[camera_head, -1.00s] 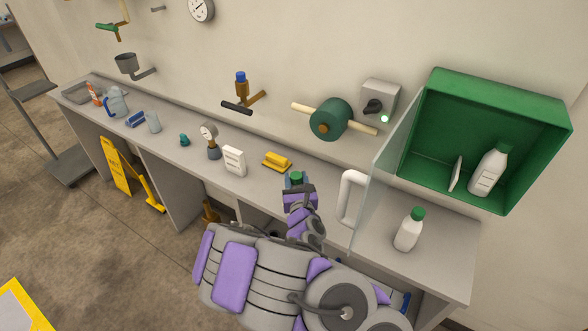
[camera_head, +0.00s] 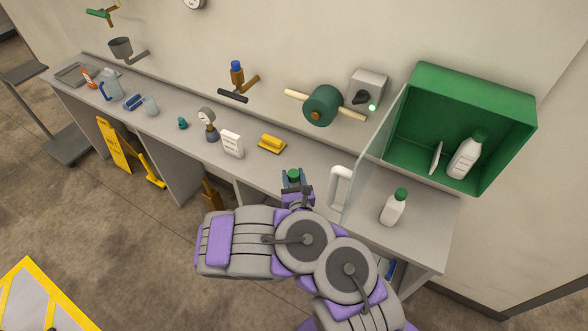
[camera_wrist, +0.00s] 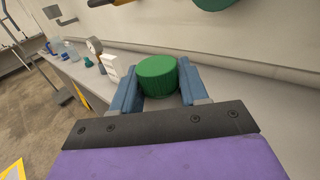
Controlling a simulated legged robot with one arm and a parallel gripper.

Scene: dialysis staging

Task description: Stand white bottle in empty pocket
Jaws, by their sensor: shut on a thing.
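My gripper (camera_head: 293,178) is shut on a bottle whose green cap (camera_head: 293,174) shows between the fingers. In the wrist view the green cap (camera_wrist: 157,76) sits between both blue fingers; the bottle's body is hidden. The gripper is near the counter's front edge, left of the glass door. An open green box (camera_head: 520,112) is at the right, with a small white divider (camera_head: 436,158) inside. A white bottle (camera_head: 464,160) with a green cap stands right of the divider. The space left of it looks empty, partly behind the glass. Another white bottle (camera_head: 392,210) stands on the counter below the box.
A yellow block (camera_head: 271,144), a white box (camera_head: 232,144) and a gauge (camera_head: 207,122) stand on the counter (camera_head: 430,235) to the left. A green roller (camera_head: 322,105) is on the wall.

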